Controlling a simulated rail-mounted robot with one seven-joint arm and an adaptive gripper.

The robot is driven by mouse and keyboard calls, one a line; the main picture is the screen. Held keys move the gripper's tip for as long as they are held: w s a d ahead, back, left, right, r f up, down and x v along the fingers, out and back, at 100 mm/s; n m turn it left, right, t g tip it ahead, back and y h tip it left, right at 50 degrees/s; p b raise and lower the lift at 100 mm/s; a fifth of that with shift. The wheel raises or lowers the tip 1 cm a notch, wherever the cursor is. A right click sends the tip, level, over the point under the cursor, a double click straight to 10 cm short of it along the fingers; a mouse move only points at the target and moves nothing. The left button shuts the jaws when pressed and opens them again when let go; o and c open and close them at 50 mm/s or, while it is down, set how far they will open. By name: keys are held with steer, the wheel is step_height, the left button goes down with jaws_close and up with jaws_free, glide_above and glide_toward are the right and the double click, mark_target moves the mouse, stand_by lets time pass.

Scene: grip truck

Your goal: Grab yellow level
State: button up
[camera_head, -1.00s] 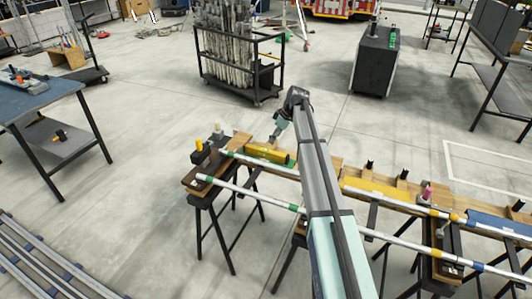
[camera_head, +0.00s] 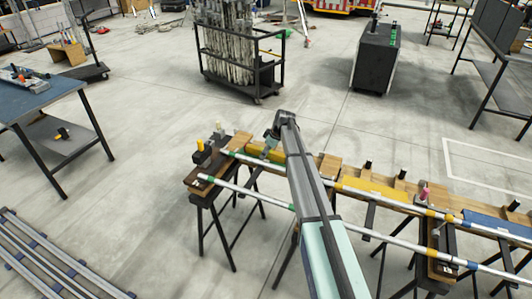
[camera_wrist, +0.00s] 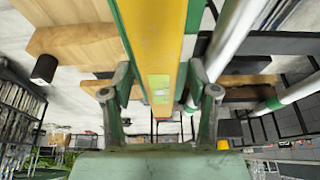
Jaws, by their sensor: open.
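The yellow level (camera_head: 278,156) lies on the wooden sawhorse bench, behind the long pipes, partly hidden by my gripper in the head view. In the wrist view the yellow level (camera_wrist: 155,45) runs lengthwise from the top edge to between my fingers, with a small pale vial window near its end. My gripper (camera_wrist: 160,85) is open, with one finger on each side of the level. A narrow gap shows at the fingers; contact is not clear. In the head view my gripper (camera_head: 270,140) is over the level, small and partly covered by my arm.
A white pipe (camera_head: 250,192) with green bands runs along the bench front, and another (camera_wrist: 235,40) lies close beside the level. Small clamps and bottles (camera_head: 203,152) stand at the bench's left end. A yellow board (camera_head: 375,187) lies farther right.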

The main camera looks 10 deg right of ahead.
jaws_close()
steer(key=shift+r, duration=0.1)
stand_by(0.3)
